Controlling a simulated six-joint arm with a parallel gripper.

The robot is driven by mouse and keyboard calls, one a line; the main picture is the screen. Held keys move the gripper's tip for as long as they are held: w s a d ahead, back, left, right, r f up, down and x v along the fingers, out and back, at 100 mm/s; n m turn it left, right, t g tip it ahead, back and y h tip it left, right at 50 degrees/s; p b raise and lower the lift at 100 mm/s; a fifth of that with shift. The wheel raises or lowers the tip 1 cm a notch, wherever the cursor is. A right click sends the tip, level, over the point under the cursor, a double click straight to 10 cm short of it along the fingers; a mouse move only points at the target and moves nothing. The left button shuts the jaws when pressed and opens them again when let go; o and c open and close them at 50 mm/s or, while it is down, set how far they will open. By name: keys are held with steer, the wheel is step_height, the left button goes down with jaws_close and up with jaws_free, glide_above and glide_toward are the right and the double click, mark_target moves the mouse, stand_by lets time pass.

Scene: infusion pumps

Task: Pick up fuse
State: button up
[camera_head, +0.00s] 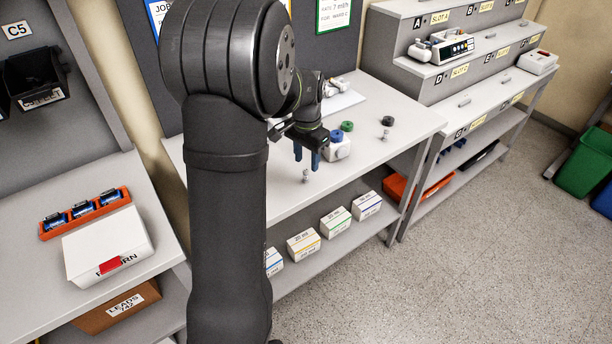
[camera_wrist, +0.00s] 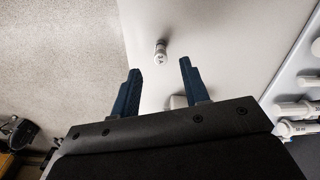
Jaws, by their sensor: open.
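A small grey and silver cylinder, which looks like the fuse (camera_head: 305,176), stands on the pale workbench (camera_head: 285,203) close to its front edge. My gripper (camera_head: 307,162) hangs just above it with blue fingers pointing down. The fingers are apart and nothing is held. In the wrist view, the fuse (camera_wrist: 161,52) lies a little beyond the fingertips, between their lines. My gripper also shows there (camera_wrist: 160,68), open. Whether a fingertip touches the fuse cannot be told, but a gap seems to show.
A white device with a blue knob (camera_head: 338,148) stands right beside the fingers. A green ring (camera_head: 347,126), a black ring (camera_head: 387,121) and a small grey piece (camera_head: 385,136) are farther right. Boxes (camera_head: 335,222) line the shelf below.

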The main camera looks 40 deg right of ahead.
mark_target(306, 170)
steer(key=shift+a+f, duration=0.1)
steer(key=shift+f, duration=2.7)
steer(key=shift+c, duration=0.2)
jaws_close()
